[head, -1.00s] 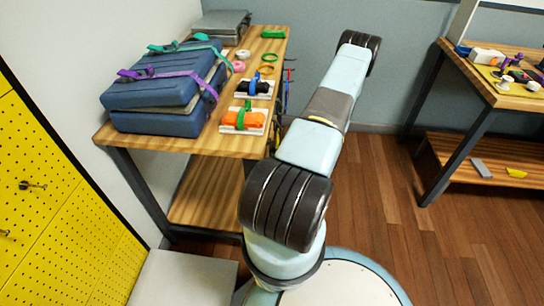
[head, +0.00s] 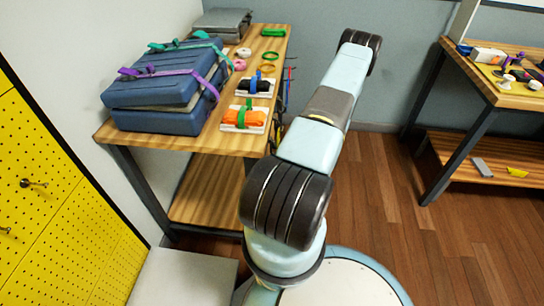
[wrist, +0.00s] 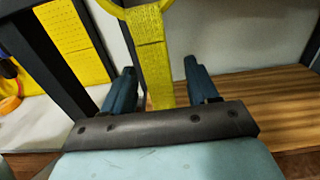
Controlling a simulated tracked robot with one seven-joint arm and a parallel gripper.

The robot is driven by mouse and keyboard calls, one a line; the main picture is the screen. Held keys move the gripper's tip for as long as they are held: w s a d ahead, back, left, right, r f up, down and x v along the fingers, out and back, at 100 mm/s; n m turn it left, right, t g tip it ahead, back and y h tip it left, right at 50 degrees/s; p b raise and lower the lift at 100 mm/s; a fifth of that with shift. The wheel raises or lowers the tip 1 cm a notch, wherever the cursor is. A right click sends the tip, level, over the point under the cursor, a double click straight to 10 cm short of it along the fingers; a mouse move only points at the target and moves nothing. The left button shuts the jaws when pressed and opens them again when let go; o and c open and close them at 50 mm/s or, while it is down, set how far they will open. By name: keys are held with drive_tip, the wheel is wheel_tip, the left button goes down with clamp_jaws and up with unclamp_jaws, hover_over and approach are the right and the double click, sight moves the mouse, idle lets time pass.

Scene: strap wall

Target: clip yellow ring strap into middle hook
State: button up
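In the wrist view, a yellow strap (wrist: 155,65) hangs down with a yellow ring (wrist: 143,8) at its upper end, cut off by the top edge. My gripper (wrist: 160,85) is open, with one dark blue finger on each side of the strap. A small gap shows between each finger and the strap. The strap's lower end is hidden behind my gripper's dark palm bar. In the head view, a metal hook (head: 33,183) sticks out of the yellow pegboard (head: 60,215), and another (head: 6,230) shows at the left edge. I cannot tell which is the middle one. My gripper is not visible there.
A wooden workbench (head: 187,143) stands at the back left, with blue cases (head: 155,92), an orange strapped bundle (head: 243,117) and several rings on it. Another bench (head: 520,98) is at the right. Wood floor (head: 400,220) lies open between them.

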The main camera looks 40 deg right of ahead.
drive_tip(key=v, duration=1.3)
drive_tip(key=shift+s+d, duration=0.25)
drive_tip(key=shift+d, duration=0.05)
drive_tip(key=shift+f, duration=0.1)
